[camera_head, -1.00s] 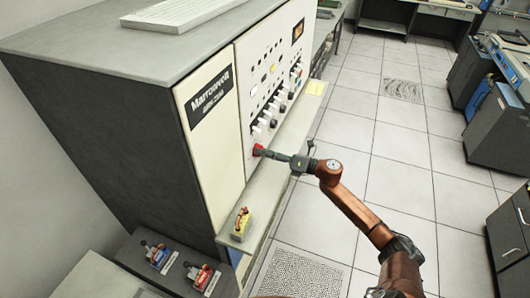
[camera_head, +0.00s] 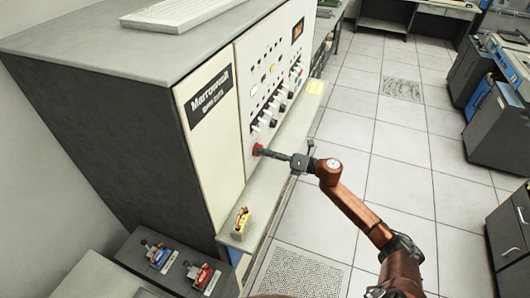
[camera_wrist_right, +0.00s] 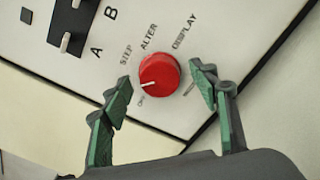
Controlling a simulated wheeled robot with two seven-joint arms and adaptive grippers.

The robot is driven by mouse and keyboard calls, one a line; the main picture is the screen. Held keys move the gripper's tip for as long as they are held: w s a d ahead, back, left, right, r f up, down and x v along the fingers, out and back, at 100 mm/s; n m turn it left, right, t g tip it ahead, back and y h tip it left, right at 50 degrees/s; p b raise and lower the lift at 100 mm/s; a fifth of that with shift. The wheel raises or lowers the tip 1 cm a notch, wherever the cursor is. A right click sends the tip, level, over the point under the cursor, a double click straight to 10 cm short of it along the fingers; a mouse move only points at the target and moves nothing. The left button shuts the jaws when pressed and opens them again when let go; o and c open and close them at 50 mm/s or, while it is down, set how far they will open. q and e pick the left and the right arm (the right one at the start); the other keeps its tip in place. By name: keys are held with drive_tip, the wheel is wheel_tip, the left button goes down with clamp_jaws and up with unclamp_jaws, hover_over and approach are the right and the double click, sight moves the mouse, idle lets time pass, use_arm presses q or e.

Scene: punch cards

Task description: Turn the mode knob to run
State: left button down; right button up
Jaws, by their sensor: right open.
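The red mode knob (camera_wrist_right: 158,74) sits on the white panel in the right wrist view. Its white pointer line aims left, near the small label that looks like OFF. STEP, ALTER and DISPLAY are printed around its upper side; I cannot read a RUN label. My right gripper (camera_wrist_right: 161,79) is open, with one green-padded finger on each side of the knob and gaps visible. In the head view the knob (camera_head: 257,149) is a small red spot at the panel's lower edge, with my right gripper (camera_head: 266,152) reaching it from the right. My left gripper is not in view.
Several switches (camera_head: 270,112) line the panel above the knob. A narrow ledge (camera_head: 255,190) runs below it, carrying a yellow-and-red item (camera_head: 241,221) and a yellow note (camera_head: 315,88). Blue (camera_head: 160,257) and red (camera_head: 201,275) items lie lower left.

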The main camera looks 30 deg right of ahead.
drive_tip(key=v, duration=1.2)
drive_tip(key=shift+f, duration=0.1)
